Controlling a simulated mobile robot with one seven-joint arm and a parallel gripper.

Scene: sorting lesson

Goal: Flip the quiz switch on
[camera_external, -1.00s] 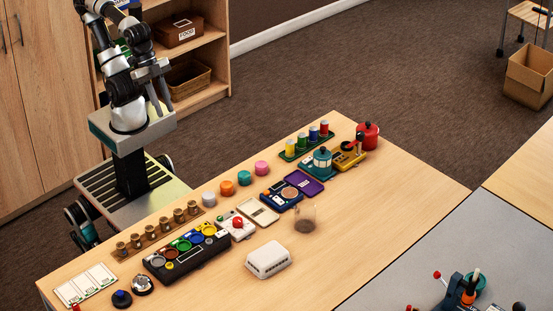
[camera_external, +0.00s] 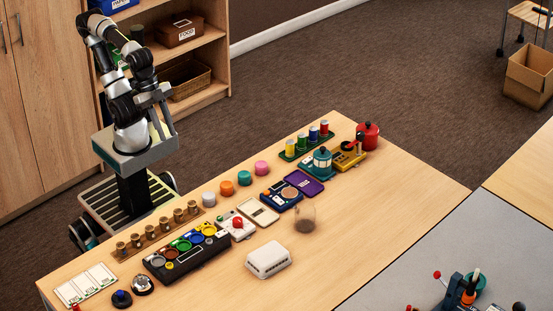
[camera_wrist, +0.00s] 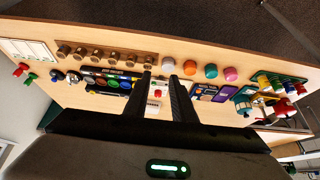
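No label reading "quiz" is legible, so I cannot tell for certain which device is the quiz switch.
A shelf (camera_external: 205,58) stands behind me.

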